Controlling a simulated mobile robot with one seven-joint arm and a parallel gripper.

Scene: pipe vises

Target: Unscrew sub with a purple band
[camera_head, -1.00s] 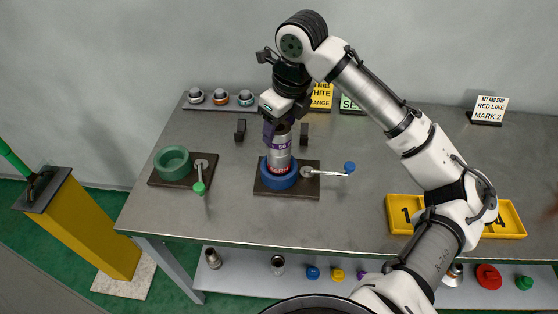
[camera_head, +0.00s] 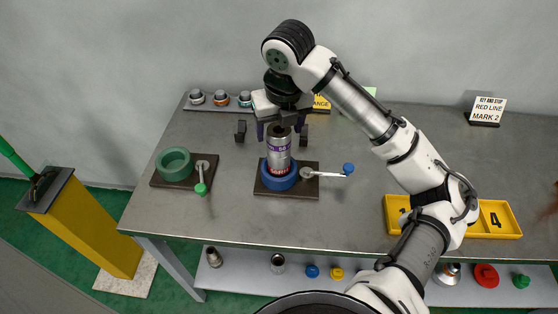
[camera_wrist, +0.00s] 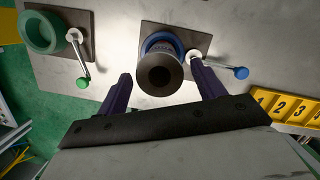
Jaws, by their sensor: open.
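The sub with a purple band (camera_head: 279,148) is a silver cylinder standing upright in the blue vise (camera_head: 277,180) on its dark base plate. A red line shows low on the sub, just above the blue ring. My gripper (camera_head: 281,128) is open above the sub, with its purple fingers on either side of the sub's top. In the wrist view the sub's dark round top (camera_wrist: 159,75) lies between the two fingertips (camera_wrist: 160,82), with a gap on both sides. The vise's handle with a blue knob (camera_head: 348,168) points right.
A green vise (camera_head: 173,161) with a green-knobbed handle (camera_head: 201,188) stands empty to the left. A yellow numbered tray (camera_head: 498,219) is at the right. Several small fittings (camera_head: 221,98) stand at the back.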

